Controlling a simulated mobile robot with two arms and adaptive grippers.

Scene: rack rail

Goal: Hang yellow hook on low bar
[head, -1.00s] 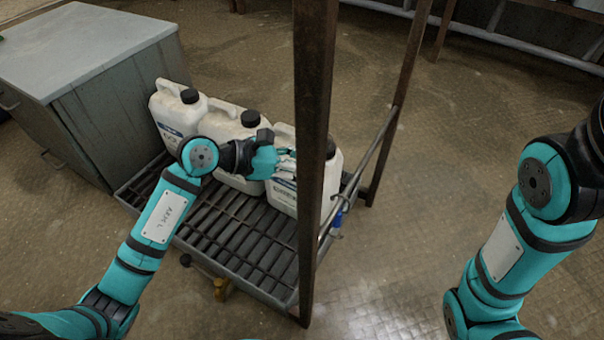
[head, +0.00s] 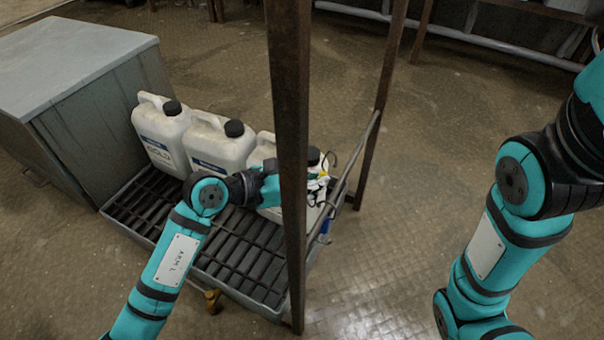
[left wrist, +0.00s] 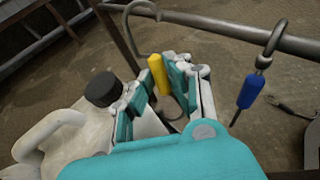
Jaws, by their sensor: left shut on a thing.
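The yellow hook has a yellow grip (left wrist: 158,74) and a curved grey metal end, seen in the left wrist view; a bit of yellow shows in the head view (head: 323,174). My left gripper (head: 318,186), also in the left wrist view (left wrist: 160,92), is shut on the yellow grip. The metal crook points up beside the low bar (left wrist: 215,27), and I cannot tell whether it is over the bar or just in front. The bar also shows in the head view (head: 366,142). My right arm is at the right; its gripper is out of view.
A blue-handled hook (left wrist: 249,88) hangs on the same bar, right of my gripper. A rusty post (head: 290,140) stands in front of the left gripper's wrist. White jugs (head: 217,150) stand on the slatted rack (head: 240,250). A grey cabinet (head: 80,85) is at the left.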

